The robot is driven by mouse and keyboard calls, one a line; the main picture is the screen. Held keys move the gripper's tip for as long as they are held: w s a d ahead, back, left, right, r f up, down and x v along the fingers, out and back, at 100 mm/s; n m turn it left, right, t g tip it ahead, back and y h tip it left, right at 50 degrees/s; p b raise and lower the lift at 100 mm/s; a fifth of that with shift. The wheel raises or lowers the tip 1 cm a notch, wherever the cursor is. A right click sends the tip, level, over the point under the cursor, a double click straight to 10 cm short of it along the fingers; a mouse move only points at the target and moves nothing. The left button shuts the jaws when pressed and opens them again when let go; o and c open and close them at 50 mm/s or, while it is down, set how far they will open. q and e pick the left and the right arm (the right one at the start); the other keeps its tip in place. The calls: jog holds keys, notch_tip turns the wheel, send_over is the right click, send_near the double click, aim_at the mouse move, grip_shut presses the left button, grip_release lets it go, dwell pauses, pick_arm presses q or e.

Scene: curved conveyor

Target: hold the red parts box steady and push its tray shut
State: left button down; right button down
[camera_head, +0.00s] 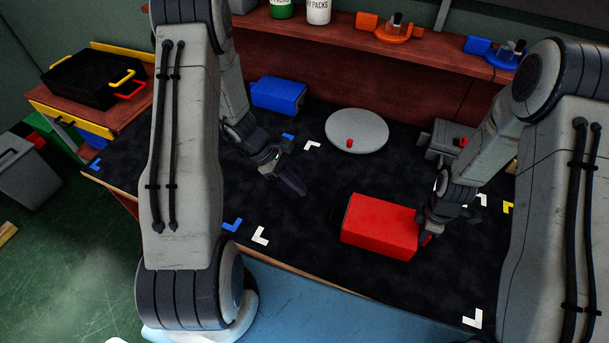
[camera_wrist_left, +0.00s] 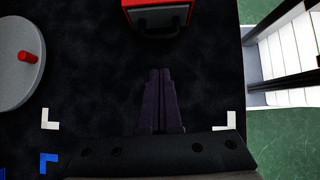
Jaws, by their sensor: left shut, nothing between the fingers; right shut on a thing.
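The red parts box (camera_head: 380,226) lies on the dark work mat, right of centre. My right gripper (camera_head: 428,232) is at its right end, shut on the box; the fingertips are partly hidden. My left gripper (camera_head: 297,187) is shut and empty, left of the box and apart from it. In the left wrist view, the box (camera_wrist_left: 130,3) is at the top edge, and its dark tray front with a handle (camera_wrist_left: 158,34) faces my shut left fingers (camera_wrist_left: 160,80), with mat between them. How far the tray stands out is hard to tell.
A grey disc (camera_head: 357,131) with a red knob lies behind the box. A blue box (camera_head: 279,94) stands at the back left, and a grey block (camera_head: 447,143) with a red part at the back right. The mat between my left gripper and the box is clear.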

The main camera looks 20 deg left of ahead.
pick_arm(q)
jog(key=v, duration=0.4)
jog(key=shift+a+r, duration=0.1)
jog(key=shift+r, duration=0.05)
pick_arm(e)
jog(key=c, duration=0.8)
grip_release()
jog(key=shift+o, duration=0.2)
